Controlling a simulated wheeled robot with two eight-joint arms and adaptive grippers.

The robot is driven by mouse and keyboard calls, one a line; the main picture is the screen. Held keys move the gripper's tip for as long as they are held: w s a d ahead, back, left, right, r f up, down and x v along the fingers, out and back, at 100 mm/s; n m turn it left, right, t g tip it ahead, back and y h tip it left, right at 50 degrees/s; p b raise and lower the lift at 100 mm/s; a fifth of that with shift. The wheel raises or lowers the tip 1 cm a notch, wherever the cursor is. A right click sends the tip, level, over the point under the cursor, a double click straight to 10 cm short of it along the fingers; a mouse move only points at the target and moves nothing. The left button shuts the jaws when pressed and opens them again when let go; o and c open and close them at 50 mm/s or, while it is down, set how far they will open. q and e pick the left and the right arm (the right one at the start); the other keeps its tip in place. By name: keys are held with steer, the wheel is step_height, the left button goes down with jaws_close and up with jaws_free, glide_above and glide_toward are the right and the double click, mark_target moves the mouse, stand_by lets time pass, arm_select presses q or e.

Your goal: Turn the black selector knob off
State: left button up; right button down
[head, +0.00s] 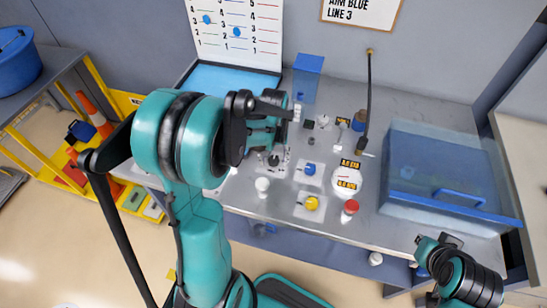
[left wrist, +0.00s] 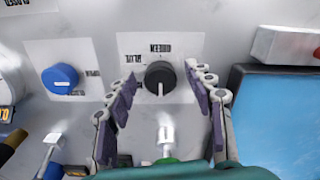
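The black selector knob (left wrist: 160,76) sits on a pale plate with upside-down lettering that appears to read BLUE and GREEN. Its white pointer mark points toward the bottom of the left wrist view. My left gripper (left wrist: 162,80) is open, with one finger on each side of the knob and visible gaps to it. In the head view my left gripper (head: 279,150) hangs over the bench panel, and its arm covers part of the area. My right gripper (head: 440,243) is at the lower right, away from the knob; its fingers are too small to read.
A blue knob (left wrist: 60,78) is left of the black knob in the left wrist view. A yellow knob (head: 311,203), a gauge (head: 347,182) and a red-capped item (head: 350,206) are close by. A clear blue bin (head: 440,165) stands at the right.

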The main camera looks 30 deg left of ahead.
mark_target(274, 160)
arm_select(q)
step_height(274, 160, up, 12)
stand_by(0.6)
stand_by(0.4)
steer(key=s+d+m+t, duration=0.5)
steer(key=s+d+t, duration=0.2)
steer(key=s+d, duration=0.3)
steer(key=shift+s+d+r, duration=0.2)
steer(key=shift+s+d, duration=0.05)
steer(key=shift+s, duration=0.25)
steer(key=shift+a, duration=0.1)
stand_by(0.5)
